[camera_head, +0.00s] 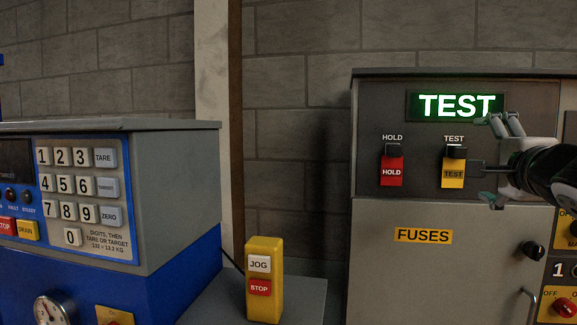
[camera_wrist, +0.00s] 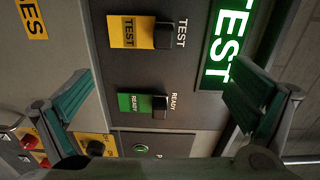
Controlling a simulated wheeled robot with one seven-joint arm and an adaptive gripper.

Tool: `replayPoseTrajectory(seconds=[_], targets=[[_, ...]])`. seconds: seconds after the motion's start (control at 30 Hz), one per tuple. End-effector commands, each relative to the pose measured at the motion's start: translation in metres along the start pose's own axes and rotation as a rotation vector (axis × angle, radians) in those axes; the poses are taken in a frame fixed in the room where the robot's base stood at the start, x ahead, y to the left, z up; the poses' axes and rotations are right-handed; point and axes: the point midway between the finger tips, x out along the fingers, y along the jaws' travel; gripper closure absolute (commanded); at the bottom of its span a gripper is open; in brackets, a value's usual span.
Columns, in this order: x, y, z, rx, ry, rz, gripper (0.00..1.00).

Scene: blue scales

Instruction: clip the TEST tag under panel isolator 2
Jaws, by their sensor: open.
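The yellow TEST tag (camera_head: 453,174) sits directly under the black switch labelled TEST (camera_head: 455,152), the second from the left on the grey panel. In the wrist view the tag (camera_wrist: 129,31) lies against the panel beside the black switch knob (camera_wrist: 163,35), with nothing gripping it. My gripper (camera_head: 488,160) is at the right of the tag in the head view, its fingers spread. In the wrist view my gripper (camera_wrist: 158,88) is open and empty, its fingers on either side of the green READY tag (camera_wrist: 134,102) and its switch (camera_wrist: 159,107). The gap to the panel is unclear.
A red HOLD tag (camera_head: 392,172) is under the HOLD switch at left. A lit TEST sign (camera_head: 457,106) is above. A FUSES label (camera_head: 423,236), a black knob (camera_head: 532,250) and a yellow JOG/STOP box (camera_head: 264,280) are lower. A blue-grey keypad unit (camera_head: 170,190) stands left.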

Motion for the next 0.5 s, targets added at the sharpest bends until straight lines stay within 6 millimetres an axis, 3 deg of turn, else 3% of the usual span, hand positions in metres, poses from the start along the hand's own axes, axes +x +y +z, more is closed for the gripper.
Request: replayPoseTrajectory(seconds=[0.5], targets=[[0.0036,-0.0026,-0.0009,0.039,-0.013,-0.014,0.00]])
